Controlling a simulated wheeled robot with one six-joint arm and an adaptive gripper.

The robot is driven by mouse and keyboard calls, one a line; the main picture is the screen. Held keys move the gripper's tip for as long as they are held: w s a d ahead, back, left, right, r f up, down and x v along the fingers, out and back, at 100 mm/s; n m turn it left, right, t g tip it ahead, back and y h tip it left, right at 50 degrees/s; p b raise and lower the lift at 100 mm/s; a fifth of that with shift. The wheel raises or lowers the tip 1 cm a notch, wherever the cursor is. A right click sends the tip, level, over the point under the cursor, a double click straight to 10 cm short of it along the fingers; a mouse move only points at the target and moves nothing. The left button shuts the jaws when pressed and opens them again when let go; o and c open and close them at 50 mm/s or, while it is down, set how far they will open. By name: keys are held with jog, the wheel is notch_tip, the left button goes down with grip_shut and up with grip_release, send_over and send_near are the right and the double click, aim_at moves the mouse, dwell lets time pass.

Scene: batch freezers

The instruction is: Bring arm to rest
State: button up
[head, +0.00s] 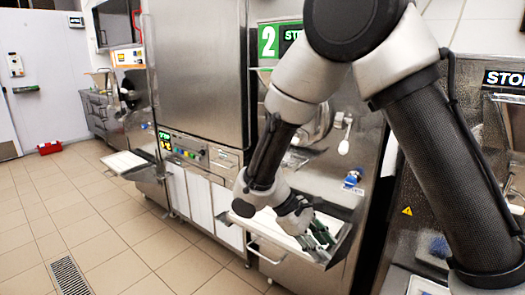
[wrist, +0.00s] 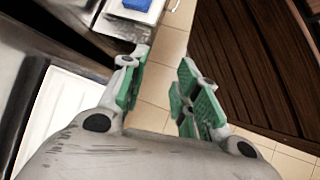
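My arm reaches down from the top right of the head view. My gripper (head: 322,236) is low in front of the number 2 freezer, over its front shelf (head: 262,219) in the picture. I cannot tell whether it touches the shelf. In the wrist view, the two green-padded fingers of my gripper (wrist: 163,80) stand apart. Tiled floor shows between them and nothing is held.
The number 2 freezer (head: 365,150) has a blue-and-white item (head: 352,180) on its front. Another freezer with a white tray (head: 125,163) stands left. A red box (head: 49,147) lies by the far wall. The tiled floor (head: 90,225) at left is clear.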

jog(key=s+d+r+m+t+y, duration=0.2)
jog(key=s+d+r+m+y, duration=0.2)
jog(key=d+r, duration=0.6)
jog(key=s+d+r+m+t+y, duration=0.3)
jog(key=s+d+r+m, duration=0.3)
jog(key=s+d+r, duration=0.3)
notch_tip(320, 180, up, 3)
jog(key=shift+d+f+m+t+y, duration=0.1)
jog(key=shift+d+m+t+y, duration=0.3)
jog(key=shift+d, duration=0.85)
jog(key=shift+w, duration=0.1)
